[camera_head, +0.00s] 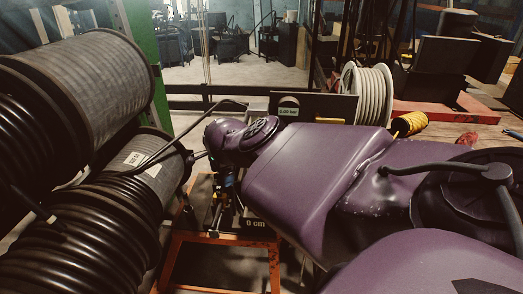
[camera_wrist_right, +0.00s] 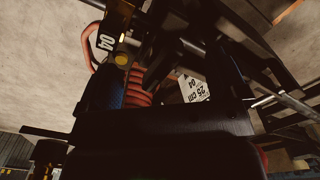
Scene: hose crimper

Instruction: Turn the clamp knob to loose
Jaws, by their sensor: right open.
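My purple right arm comes in from the right in the head view and ends over an orange-framed stand (camera_head: 218,240); its gripper is hidden or too dark to make out there. In the right wrist view my right gripper (camera_wrist_right: 163,78) shows as dark finger shapes, open and apart. Behind the gap are a red coiled hose (camera_wrist_right: 138,88) and a small yellow round part (camera_wrist_right: 121,59). I cannot tell whether this yellow part is the clamp knob, and no other knob is clear. I see nothing held. My left gripper is not in view.
Large black hose reels (camera_head: 75,95) fill the left side of the head view. A "0 cm" plate (camera_head: 256,223) sits beside the stand. A small display (camera_head: 288,112), a pale hose reel (camera_head: 367,95) and a yellow ribbed part (camera_head: 409,123) are behind my arm.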

